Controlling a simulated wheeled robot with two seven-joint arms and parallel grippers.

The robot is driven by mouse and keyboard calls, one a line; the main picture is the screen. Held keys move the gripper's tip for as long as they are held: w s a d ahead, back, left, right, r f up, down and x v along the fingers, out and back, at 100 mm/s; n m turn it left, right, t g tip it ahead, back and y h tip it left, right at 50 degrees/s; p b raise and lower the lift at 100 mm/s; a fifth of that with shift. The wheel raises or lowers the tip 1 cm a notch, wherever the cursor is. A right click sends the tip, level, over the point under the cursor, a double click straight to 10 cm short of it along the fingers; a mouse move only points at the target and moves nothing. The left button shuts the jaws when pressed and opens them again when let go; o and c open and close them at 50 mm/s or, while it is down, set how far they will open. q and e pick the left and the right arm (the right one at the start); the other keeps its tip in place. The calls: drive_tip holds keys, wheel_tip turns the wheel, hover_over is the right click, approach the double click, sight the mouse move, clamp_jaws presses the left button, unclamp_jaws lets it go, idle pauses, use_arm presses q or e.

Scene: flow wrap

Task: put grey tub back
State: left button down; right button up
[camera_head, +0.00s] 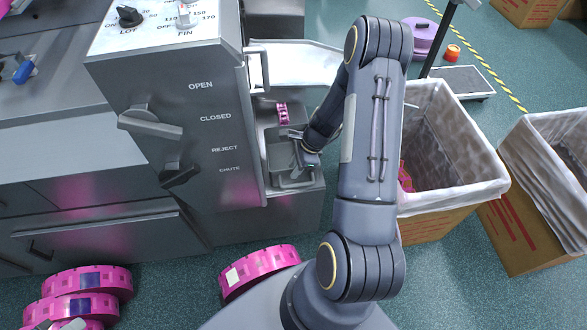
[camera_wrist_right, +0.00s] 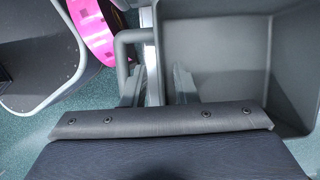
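The grey tub (camera_head: 292,180) sits in the lower bay at the machine's right side in the head view. Its wall, floor and side handle (camera_wrist_right: 122,55) fill the upper right of the right wrist view. My right gripper (camera_head: 304,150) is at the tub in the head view, partly hidden by its arm. In the wrist view its fingers (camera_wrist_right: 158,88) stand apart on either side of the tub's handle-side wall, with a gap between them. The tub's inside looks empty in the wrist view.
A pink pack (camera_head: 283,112) lies in the bay behind the tub. The machine's control panel (camera_head: 180,130) with knobs is on the left. A lined bin (camera_head: 450,150) stands right of my arm. Pink rolls (camera_head: 262,266) are on the floor in front.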

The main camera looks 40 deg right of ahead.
drive_tip(key=p+v, duration=0.1)
drive_tip(key=v, duration=0.9)
drive_tip(key=s+a+r+n+t, duration=0.1)
drive_tip(key=a+r+n, duration=0.5)
drive_tip(key=r, duration=0.6)
drive_tip(key=s+a+r+n+t, duration=0.1)
drive_tip(key=s+a+r+n, duration=0.4)
drive_tip(key=s+a+n, duration=0.1)
drive_tip(key=s+a+r+n+t, duration=0.1)
drive_tip(key=s+a+r+n, duration=0.4)
drive_tip(key=s+n, duration=0.4)
drive_tip(key=shift+s+a+n, duration=0.25)
drive_tip(key=shift+a+n, duration=0.35)
drive_tip(key=shift+a, duration=0.3)
wheel_tip(320, 180, up, 8)
drive_tip(key=p, duration=0.8)
drive_tip(key=shift+r+p, duration=0.25)
drive_tip(key=shift+p, duration=0.15)
